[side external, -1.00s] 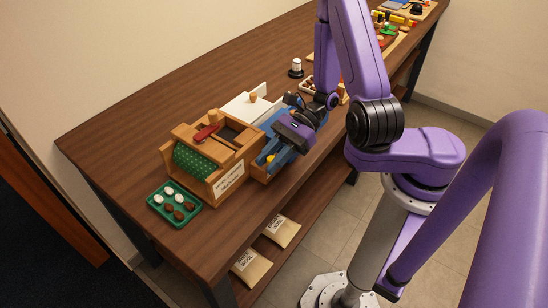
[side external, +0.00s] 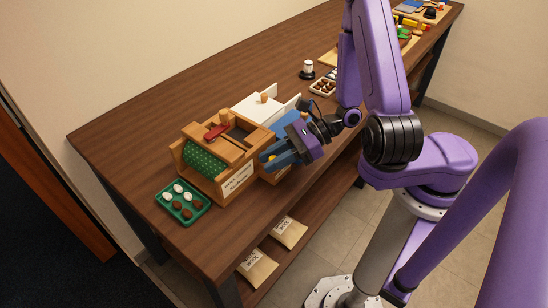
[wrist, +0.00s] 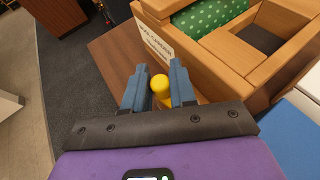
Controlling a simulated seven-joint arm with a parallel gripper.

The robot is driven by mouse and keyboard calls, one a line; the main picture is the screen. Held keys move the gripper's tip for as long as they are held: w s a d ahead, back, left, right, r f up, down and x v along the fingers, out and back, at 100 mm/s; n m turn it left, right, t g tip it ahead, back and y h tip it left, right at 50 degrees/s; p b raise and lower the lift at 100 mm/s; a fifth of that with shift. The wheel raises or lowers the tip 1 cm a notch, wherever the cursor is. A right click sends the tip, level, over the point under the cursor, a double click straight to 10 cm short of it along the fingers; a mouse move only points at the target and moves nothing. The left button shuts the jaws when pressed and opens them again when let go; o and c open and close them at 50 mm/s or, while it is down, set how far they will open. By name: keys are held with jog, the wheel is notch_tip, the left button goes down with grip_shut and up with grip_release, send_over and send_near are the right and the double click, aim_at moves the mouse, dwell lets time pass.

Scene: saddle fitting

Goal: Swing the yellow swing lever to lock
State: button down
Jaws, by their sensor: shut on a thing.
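The yellow swing lever shows as a round yellow knob (wrist: 160,84) in the wrist view, with a little yellow below it. My gripper (wrist: 158,88) has its two blue fingers on either side of the knob and is shut on it. In the side external view my gripper (side external: 272,160) reaches in from the right at the near right end of the wooden wool carder box (side external: 238,183). Only a speck of yellow shows there between the fingers. The lever's arm and pivot are mostly hidden.
The box holds a green dotted roller (side external: 204,160) and a red handle (side external: 217,131). A green tray (side external: 184,213) with white and brown pieces lies at its left. A white panel (side external: 256,107) stands behind. The table's front edge is close below my gripper.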

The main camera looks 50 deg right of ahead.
jog(key=c, duration=1)
grip_release()
jog(key=shift+d+n+g, duration=0.1)
jog(key=shift+n+g, duration=0.2)
jog(key=n+g, duration=0.1)
jog(key=g, duration=0.1)
jog(key=s+n+g+y, duration=0.1)
jog(key=n+g, duration=0.1)
jog(key=s+d+n+g, duration=0.1)
jog(key=n+g, duration=0.1)
jog(key=shift+y, duration=0.4)
jog(key=shift+n, duration=0.3)
jog(key=v, duration=0.6)
jog(key=w+v, duration=0.1)
jog(key=v, duration=1.1)
jog(key=shift+w+d+f, duration=0.15)
jog(key=shift+d+f, duration=0.05)
jog(key=w+d+r+m+t+h, duration=0.2)
jog(key=w+d+h, duration=0.3)
jog(key=w+d, duration=0.3)
jog(key=shift+w+d+m, duration=0.25)
jog(key=shift+w+m, duration=0.05)
jog(key=shift+w, duration=1.25)
